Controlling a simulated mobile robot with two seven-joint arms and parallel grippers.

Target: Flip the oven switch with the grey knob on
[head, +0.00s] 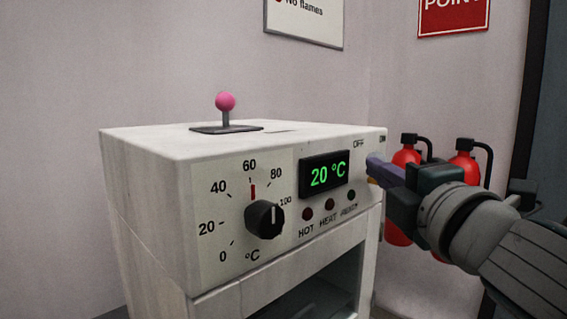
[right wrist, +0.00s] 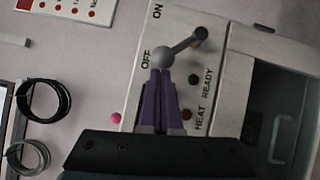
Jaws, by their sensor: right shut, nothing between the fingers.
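The oven (head: 150,190) is a pale box with a dial, a display reading 20 °C and dark indicator lamps. In the right wrist view its switch is a lever with a round grey knob (right wrist: 163,57), lying beside the OFF label; the ON label is farther up the picture. The lever's dark pivot end (right wrist: 200,34) is up and right of the knob. My right gripper (head: 374,170) is shut and empty at the oven's right front, hiding the switch in the head view. Its purple fingertips (right wrist: 161,76) are right at the knob; I cannot tell whether they touch it. My left gripper is not in view.
A lever with a pink ball (head: 226,101) stands on the oven top. A black dial (head: 265,219) is on its front. Red fire extinguishers (head: 465,165) are behind my right arm. Coiled cables (right wrist: 42,98) show at the left in the right wrist view.

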